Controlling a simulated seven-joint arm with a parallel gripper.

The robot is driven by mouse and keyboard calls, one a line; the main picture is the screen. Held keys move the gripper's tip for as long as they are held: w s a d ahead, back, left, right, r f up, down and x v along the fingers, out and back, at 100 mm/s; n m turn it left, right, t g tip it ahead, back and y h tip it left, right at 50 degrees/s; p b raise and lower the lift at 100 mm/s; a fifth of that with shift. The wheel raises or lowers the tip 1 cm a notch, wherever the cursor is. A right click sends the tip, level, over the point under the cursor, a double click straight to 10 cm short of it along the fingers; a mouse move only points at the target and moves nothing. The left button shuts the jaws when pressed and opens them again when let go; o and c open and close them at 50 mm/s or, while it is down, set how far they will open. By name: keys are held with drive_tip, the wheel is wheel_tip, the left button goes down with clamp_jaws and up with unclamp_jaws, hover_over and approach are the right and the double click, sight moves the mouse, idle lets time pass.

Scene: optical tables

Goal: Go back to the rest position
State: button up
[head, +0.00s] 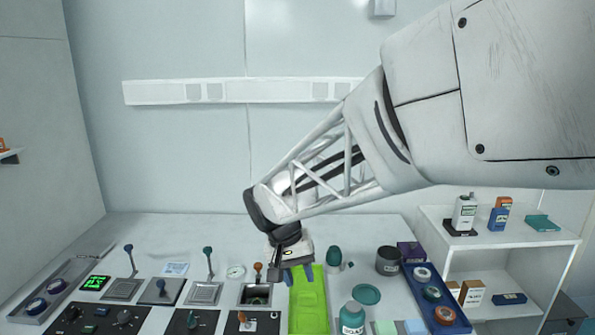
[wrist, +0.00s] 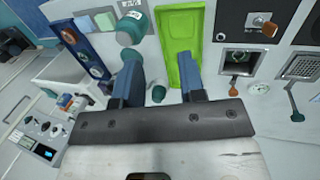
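My gripper (head: 290,273) hangs from my arm over the back part of the table, pointing down. In the head view it overlaps the far left end of a bright green tray (head: 309,305). In the wrist view my gripper (wrist: 160,65) has its two blue fingers well apart, with nothing held between them. The green tray (wrist: 180,48) shows empty behind the right finger. A small teal object (wrist: 158,93) shows on the table beyond the gap between the fingers. The gripper's height above the table is hard to tell.
Control panels with levers and a joystick (head: 257,272) stand left of the tray. A teal bottle (head: 352,318), a dark cup (head: 388,260) and a blue rack of round items (head: 437,300) stand to its right. A white shelf (head: 500,250) bounds the right side. The air above the table is free.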

drive_tip(key=s+d+r+t+y, duration=0.1)
drive_tip(key=s+d+r, duration=0.1)
drive_tip(key=s+d, duration=0.7)
drive_tip(key=s+d+r+t+y, duration=0.1)
drive_tip(key=s+d+y, duration=0.1)
drive_tip(key=s+d, duration=0.7)
drive_tip(key=s, duration=0.4)
drive_tip(key=shift+s+d+r+t, duration=0.2)
drive_tip(key=shift+s+r+t, duration=0.05)
drive_tip(key=shift+r+t, duration=0.15)
